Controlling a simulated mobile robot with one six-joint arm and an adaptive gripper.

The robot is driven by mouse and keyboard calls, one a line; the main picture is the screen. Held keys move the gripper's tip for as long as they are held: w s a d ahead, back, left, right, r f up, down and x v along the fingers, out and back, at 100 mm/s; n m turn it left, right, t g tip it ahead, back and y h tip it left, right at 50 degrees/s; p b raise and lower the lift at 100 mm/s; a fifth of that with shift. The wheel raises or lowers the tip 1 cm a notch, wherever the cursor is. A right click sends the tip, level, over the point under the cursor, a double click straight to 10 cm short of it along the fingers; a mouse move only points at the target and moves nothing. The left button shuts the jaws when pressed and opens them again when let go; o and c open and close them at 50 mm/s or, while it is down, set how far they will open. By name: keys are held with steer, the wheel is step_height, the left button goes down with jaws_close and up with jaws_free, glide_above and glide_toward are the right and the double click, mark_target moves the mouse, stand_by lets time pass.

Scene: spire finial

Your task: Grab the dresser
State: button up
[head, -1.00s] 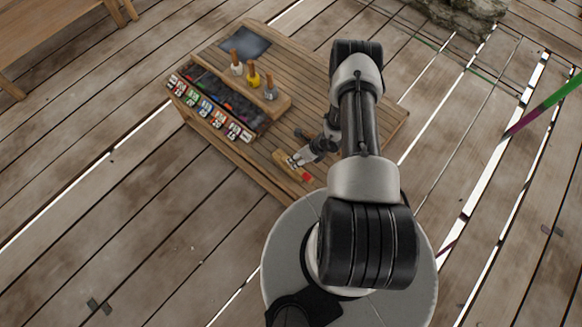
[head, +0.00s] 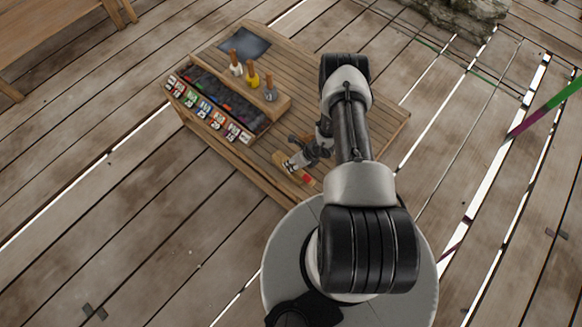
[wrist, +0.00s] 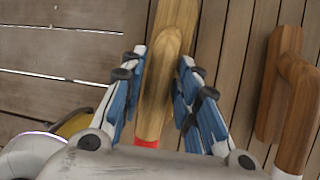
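The wooden tool with a red mark, which I take to be the dresser (wrist: 168,70), lies on the bench top. In the wrist view it runs up between my fingers, with its red band (wrist: 147,143) near the gripper body. In the head view its red end (head: 307,179) shows near the bench's front edge, and my gripper (head: 303,160) hides part of the rest. My gripper, with blue finger pads, also shows in the wrist view (wrist: 163,62). It is open, one finger on each side of the wood, with small gaps visible. Contact cannot be told.
A second, browner wooden tool (wrist: 278,95) lies close to the right in the wrist view. The slatted bench (head: 330,105) also carries a box with colored labels (head: 208,108), a rack of handled tools (head: 254,80) and a dark sheet (head: 245,42). Plank flooring surrounds it.

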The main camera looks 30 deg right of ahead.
jaws_close()
stand_by(0.6)
